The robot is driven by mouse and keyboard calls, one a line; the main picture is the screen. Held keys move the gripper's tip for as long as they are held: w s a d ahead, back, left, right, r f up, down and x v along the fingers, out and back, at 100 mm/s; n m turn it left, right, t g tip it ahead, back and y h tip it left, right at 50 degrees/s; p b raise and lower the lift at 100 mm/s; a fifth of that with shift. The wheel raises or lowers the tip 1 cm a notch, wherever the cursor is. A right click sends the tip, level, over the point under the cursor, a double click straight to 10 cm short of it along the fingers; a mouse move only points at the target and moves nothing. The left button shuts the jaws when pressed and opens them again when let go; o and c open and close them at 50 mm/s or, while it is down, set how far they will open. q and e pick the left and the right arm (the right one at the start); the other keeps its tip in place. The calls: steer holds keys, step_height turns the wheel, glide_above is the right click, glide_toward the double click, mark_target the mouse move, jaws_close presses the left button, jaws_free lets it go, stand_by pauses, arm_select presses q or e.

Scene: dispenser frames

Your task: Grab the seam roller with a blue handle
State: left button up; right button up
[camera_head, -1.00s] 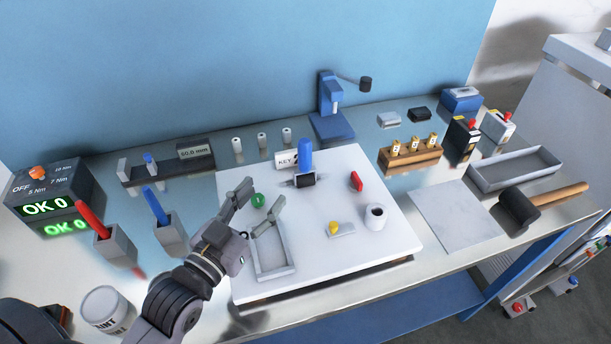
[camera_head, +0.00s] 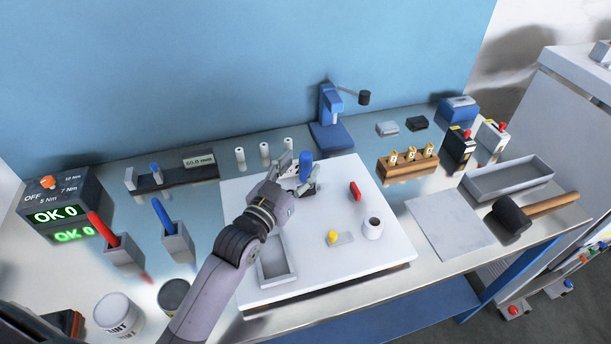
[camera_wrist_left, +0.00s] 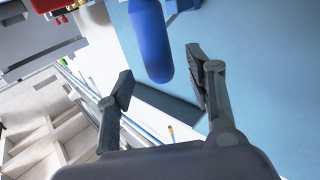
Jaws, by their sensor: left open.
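The seam roller's blue handle (camera_head: 306,165) stands upright near the back of the white board (camera_head: 392,225), with a dark part at its base. My left gripper (camera_head: 293,174) is open just left of the handle and partly covers the roller's lower part. In the left wrist view the blue handle (camera_wrist_left: 151,42) lies ahead, in line with the gap between the open fingers (camera_wrist_left: 160,78). I see no contact. My right gripper is not in view.
A blue press (camera_head: 327,127) stands behind, with white cylinders (camera_head: 265,150) nearby. A mallet (camera_head: 512,215) lies right.

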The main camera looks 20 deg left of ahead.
mark_target(302, 163)
arm_select(q)
steer(key=w, duration=0.3)
steer(key=shift+w+d+p, duration=0.3)
steer(key=shift+d+p, duration=0.05)
steer(key=shift+p, duration=0.05)
steer(key=shift+s, duration=0.1)
steer(key=shift+c, duration=0.6)
jaws_close()
